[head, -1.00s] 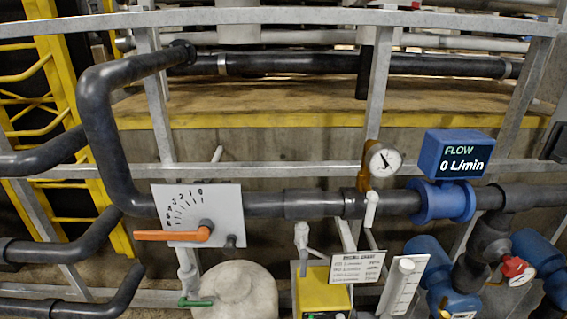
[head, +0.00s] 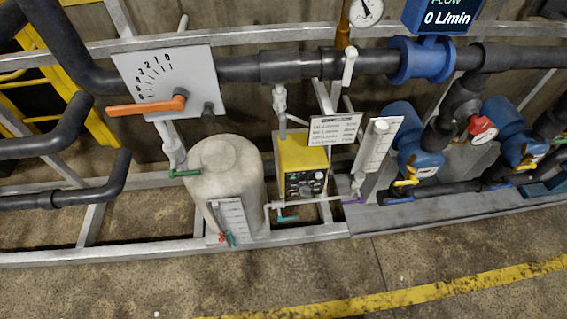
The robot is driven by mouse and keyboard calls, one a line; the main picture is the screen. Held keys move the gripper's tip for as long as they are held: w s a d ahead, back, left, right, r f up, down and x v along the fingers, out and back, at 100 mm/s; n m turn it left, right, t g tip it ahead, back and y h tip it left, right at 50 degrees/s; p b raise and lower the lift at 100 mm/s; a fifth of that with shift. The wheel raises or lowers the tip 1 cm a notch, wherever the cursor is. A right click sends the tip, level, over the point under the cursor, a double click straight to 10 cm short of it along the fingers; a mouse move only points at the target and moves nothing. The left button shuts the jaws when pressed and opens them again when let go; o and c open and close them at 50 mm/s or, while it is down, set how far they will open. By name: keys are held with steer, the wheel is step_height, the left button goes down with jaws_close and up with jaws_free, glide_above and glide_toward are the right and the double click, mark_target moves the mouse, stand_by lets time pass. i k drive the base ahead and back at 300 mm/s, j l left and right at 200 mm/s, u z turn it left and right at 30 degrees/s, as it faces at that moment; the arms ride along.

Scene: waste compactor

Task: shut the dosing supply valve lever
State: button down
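No label that I can read marks one lever as the dosing supply valve. In the head view a white tank (head: 222,160) stands beside a yellow dosing pump (head: 300,152). A green lever (head: 186,173) lies roughly level at the tank's upper left, under a grey pipe. A teal lever (head: 288,219) sits low in front of the pump, roughly level. Small red and teal handles (head: 226,238) are at the foot of the tank's level scale. An orange lever (head: 147,105) points left on a numbered plate (head: 190,72). My gripper is not in view.
A white handle (head: 349,66) hangs on the black pipe. The blue flow display (head: 437,17) reads 0 L/min. A purple handle (head: 354,200), yellow handles and blue meters are at right. A grey frame rail (head: 150,251) runs in front; the floor before it is clear.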

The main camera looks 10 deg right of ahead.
mark_target(280, 219)
steer(key=i+j+u, duration=0.25)
steer(key=i, duration=0.25)
steer(key=i+u, duration=0.3)
steer(key=i, duration=0.15)
